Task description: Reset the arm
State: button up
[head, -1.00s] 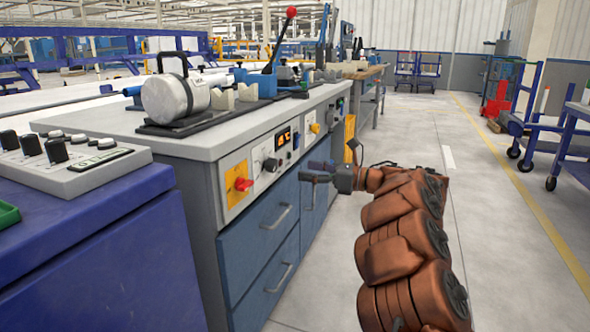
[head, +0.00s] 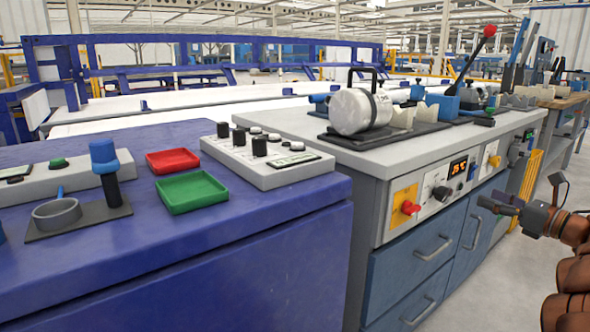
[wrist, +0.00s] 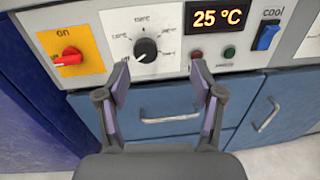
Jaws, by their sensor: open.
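My gripper (head: 497,203) is at the right of the head view, in front of the blue drawers of the grey workbench (head: 372,163). In the wrist view my gripper (wrist: 163,88) is open, its two fingers apart with nothing between them. Beyond the fingers are the bench's control panel and a drawer handle (wrist: 170,117). The fingers appear apart from the bench front. My copper-coloured arm shows at the right edge of the head view, mostly cut off.
The panel has a red switch (wrist: 67,58), a black dial (wrist: 145,50), a display reading 25 °C (wrist: 217,18) and a blue switch (wrist: 268,35). A blue table (head: 270,222) at left holds a red tray (head: 172,160) and a green tray (head: 191,191). Open floor shows at lower right.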

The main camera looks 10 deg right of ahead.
jog(key=w+d+r+m+t+h+p, duration=0.1)
jog(key=w+r+m+h+p, duration=0.15)
jog(key=r, duration=0.45)
jog(key=w+d+r+m+t+h+p, duration=0.1)
jog(key=w+r+m+h+p, duration=0.1)
jog(key=r+m+h+p, duration=0.3)
jog(key=s+d+r+m+g+h+p, duration=0.1)
jog(key=s+r+m+g+h+p, duration=0.15)
jog(key=r+m+h+p, duration=0.55)
jog(key=s+d+r+m+g+h+p, duration=0.1)
jog(key=s+r+m+h+p, duration=0.35)
jog(key=r+m, duration=0.75)
jog(key=s+a+f+m+g+y+p, duration=0.1)
jog(key=s+a+m+g+y+p, duration=0.5)
jog(key=s+a+p, duration=0.7)
jog(key=s+a+f+m+g+y+p, duration=0.1)
jog(key=s+a+m+g+y+p, duration=0.5)
jog(key=s+a, duration=1.6)
jog(key=a+m+g+p, duration=0.1)
jog(key=a+g+p, duration=0.3)
jog(key=p, duration=0.4)
jog(key=shift+s+a+f, duration=0.3)
jog(key=shift+s, duration=0.1)
jog(key=shift+s+a+f+g, duration=0.1)
jog(key=shift+s+a+g, duration=0.05)
jog(key=shift+s+g, duration=0.1)
jog(key=shift+c, duration=0.2)
